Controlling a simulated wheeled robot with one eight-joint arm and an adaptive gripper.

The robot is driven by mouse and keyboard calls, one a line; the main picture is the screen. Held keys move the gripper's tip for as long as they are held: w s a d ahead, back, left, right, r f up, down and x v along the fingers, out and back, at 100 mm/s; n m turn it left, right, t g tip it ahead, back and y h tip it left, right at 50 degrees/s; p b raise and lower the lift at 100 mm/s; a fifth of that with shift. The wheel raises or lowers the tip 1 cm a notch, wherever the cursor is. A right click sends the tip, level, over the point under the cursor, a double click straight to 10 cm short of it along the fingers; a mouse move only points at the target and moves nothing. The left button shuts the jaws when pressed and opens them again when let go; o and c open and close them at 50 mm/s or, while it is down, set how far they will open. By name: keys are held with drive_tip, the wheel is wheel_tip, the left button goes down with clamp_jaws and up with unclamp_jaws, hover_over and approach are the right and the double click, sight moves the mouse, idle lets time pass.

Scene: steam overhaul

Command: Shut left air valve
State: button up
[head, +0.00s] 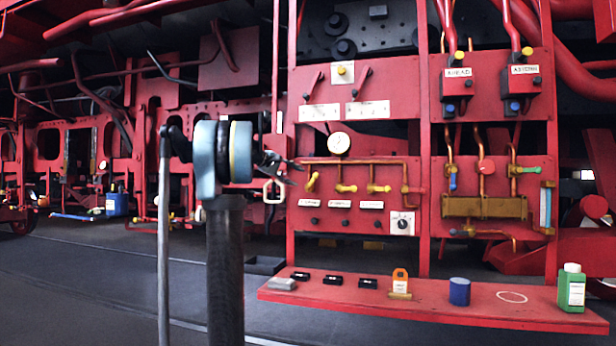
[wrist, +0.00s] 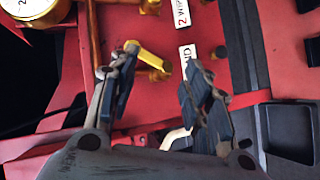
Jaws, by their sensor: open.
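Three yellow-handled valves hang from a brass pipe on the red panel, below a round gauge. The left valve (head: 312,181) has its handle slanted, unlike the level handles of the middle valve (head: 346,188) and right valve (head: 378,188). My gripper (head: 292,165) is just left of the left valve in the head view. In the wrist view my gripper (wrist: 161,62) is open, and the left valve's yellow handle (wrist: 148,56) shows between and beyond the fingertips, nearer the left finger. I cannot tell whether that finger touches it. The left finger hides part of the valve.
The pressure gauge (head: 339,143) is above the valves, and white label plates (head: 340,204) are below. A dial knob (head: 402,223) is at the lower right. A red shelf (head: 440,301) juts out below with small items on it. The dark floor at the left is mostly clear.

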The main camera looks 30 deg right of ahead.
drive_tip(key=s+d+f+y, duration=0.3)
drive_tip(key=s+f+y, duration=0.1)
drive_tip(key=s+f, duration=0.2)
drive_tip(key=m+t+y, duration=0.3)
drive_tip(key=t+y, duration=0.3)
drive_tip(key=t, duration=0.6)
approach(317, 175)
drive_tip(key=x, duration=0.9)
drive_tip(key=shift+w, duration=0.2)
clamp_jaws()
